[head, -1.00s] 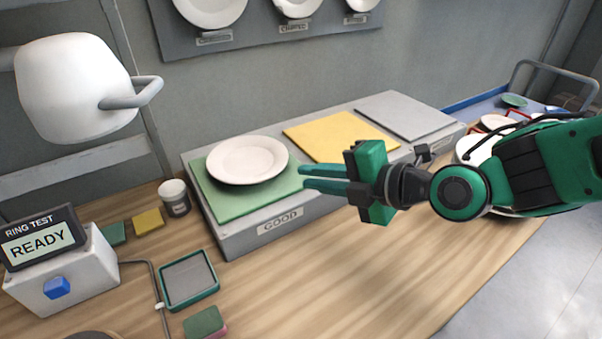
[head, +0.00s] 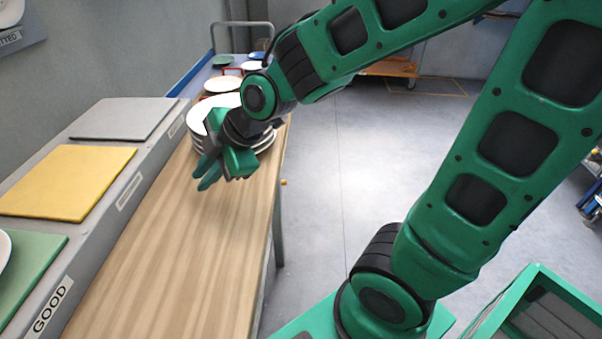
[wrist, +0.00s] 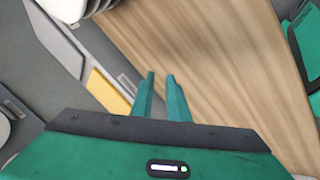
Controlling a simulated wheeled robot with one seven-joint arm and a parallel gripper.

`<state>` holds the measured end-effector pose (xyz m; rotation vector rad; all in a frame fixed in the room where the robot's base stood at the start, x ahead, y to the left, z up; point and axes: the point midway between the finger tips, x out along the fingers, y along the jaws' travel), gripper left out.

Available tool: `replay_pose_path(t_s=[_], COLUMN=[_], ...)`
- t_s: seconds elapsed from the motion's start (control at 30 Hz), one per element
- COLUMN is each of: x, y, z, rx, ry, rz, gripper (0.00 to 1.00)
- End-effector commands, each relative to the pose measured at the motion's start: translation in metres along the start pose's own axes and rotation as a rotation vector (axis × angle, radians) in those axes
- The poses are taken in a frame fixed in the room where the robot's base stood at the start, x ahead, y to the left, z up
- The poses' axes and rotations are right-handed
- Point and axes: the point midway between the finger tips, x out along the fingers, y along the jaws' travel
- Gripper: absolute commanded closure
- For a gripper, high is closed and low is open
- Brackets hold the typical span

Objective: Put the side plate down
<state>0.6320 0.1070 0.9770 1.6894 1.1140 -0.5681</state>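A white plate (head: 3,250), cut off by the left edge of the head view, lies on the green pad (head: 32,258) of the grey block labelled GOOD. My gripper (head: 202,181) is above the wooden bench, right of the block and in front of a stack of white plates (head: 203,112). It is well apart from the plate on the green pad. In the wrist view my gripper (wrist: 161,75) has its two green fingers a little apart with nothing between them. I cannot tell which plate is the side plate.
A yellow pad (head: 66,182) and a grey pad (head: 122,118) lie bare on the block. The wooden bench top (head: 170,255) is clear in front of my gripper. Smaller dishes (head: 224,83) stand behind the stack. Open floor (head: 335,190) lies to the right.

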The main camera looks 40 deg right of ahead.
Motion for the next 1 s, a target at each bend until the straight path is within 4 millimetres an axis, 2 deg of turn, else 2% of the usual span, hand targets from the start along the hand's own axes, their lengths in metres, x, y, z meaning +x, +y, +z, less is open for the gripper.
replay_pose_path(t_s=[0.03, 0.2, 0.3, 0.4, 0.53, 0.7, 0.8, 1.0], x=[-0.013, -0.062, -0.096, -0.131, -0.172, -0.204, -0.21, -0.212], y=[0.0, -0.023, -0.047, -0.078, -0.118, -0.154, -0.164, -0.167], z=[0.031, 0.121, 0.164, 0.197, 0.221, 0.23, 0.228, 0.228], rx=[0.135, 0.631, 0.942, 1.259, 1.634, 1.958, 2.043, 2.068], ry=[-0.066, -0.288, -0.412, -0.53, -0.658, -0.763, -0.791, -0.799], rz=[-0.004, -0.017, -0.001, 0.029, 0.079, 0.129, 0.143, 0.148], gripper=[0.86, 0.86, 0.86, 0.86, 0.86, 0.86, 0.86, 0.86])
